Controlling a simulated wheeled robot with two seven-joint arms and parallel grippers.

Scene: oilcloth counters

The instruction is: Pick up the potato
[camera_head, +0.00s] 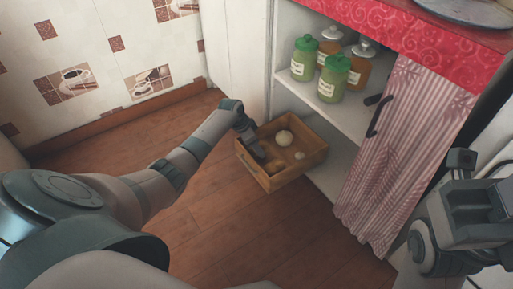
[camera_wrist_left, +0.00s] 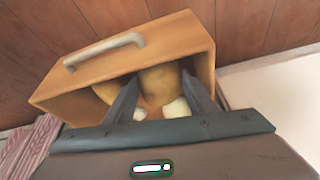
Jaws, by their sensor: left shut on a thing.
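A brown potato (camera_wrist_left: 158,80) lies between the two dark fingers of my left gripper (camera_wrist_left: 160,90) in the left wrist view, and the fingers are shut on it. It is still inside the wooden drawer (camera_wrist_left: 185,38). In the head view my left gripper (camera_head: 257,152) reaches down into the left side of the drawer (camera_head: 283,181), and a brownish shape (camera_head: 275,165) shows beside its fingers. Another yellow-brown item (camera_wrist_left: 105,92) lies to the left of the held potato in the wrist view. My right gripper (camera_head: 476,205) is at the right edge, away from the drawer; its jaw opening is unclear.
A striped curtain (camera_head: 400,140) hangs at the right. The wooden floor (camera_head: 215,225) in front is clear.

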